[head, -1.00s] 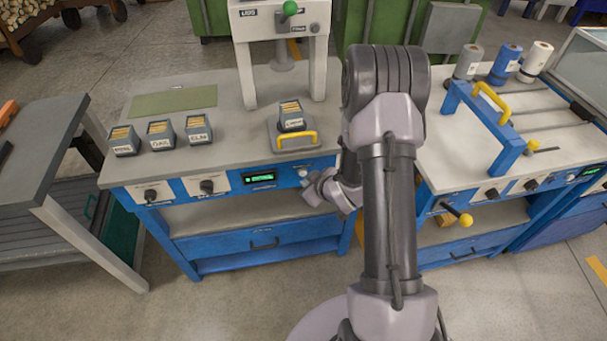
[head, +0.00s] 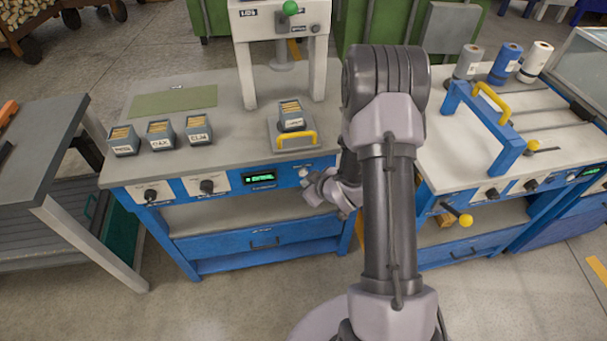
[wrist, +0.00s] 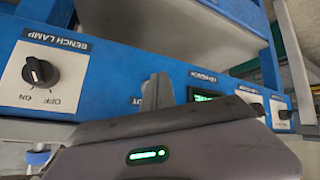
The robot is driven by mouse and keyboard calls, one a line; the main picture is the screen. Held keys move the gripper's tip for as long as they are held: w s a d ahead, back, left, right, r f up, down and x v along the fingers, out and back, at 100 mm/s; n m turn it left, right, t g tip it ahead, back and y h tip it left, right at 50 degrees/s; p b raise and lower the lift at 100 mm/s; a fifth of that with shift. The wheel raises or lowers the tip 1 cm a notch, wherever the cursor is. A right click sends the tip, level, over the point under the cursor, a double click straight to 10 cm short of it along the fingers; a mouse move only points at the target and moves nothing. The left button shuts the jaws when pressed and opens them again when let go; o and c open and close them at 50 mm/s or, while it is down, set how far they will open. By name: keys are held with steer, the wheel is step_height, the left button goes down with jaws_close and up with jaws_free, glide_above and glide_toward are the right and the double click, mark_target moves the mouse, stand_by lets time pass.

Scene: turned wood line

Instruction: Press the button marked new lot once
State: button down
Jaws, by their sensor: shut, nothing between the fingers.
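The blue front panel (head: 225,183) of the middle bench holds a small green-lit display (head: 259,177). A small pale round button (head: 303,172) is to the right of the display. My gripper (head: 307,183) is shut and empty, close to the panel just below this button. In the wrist view my shut fingers (wrist: 158,90) are over the panel, between the bench lamp knob (wrist: 40,71) and the display (wrist: 203,95). A label ending in "OT" (wrist: 136,101) shows partly beside the fingers. The button is hidden there, and I cannot tell whether the fingertips touch it.
Two dark knobs (head: 207,187) sit left of the display. Above the panel, a plate with a yellow handle (head: 296,138) carries a labelled box (head: 291,116). A drawer (head: 262,242) is below. My arm hides the bench's right end.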

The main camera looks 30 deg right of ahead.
stand_by(0.4)
steer(key=shift+w+d, duration=0.15)
steer(key=shift+w, duration=0.25)
steer(key=shift+w+d, duration=0.1)
steer(key=shift+w, duration=0.25)
stand_by(0.4)
stand_by(0.4)
steer(key=shift+s+a+b, duration=0.2)
steer(key=shift+s+b, duration=0.35)
steer(key=shift+s, duration=0.2)
steer(key=s+b, duration=0.1)
steer(key=s, duration=0.1)
steer(key=s+a+b, duration=0.1)
steer(key=s, duration=0.1)
steer(key=shift+s+a, duration=0.2)
steer(key=shift+s, duration=0.2)
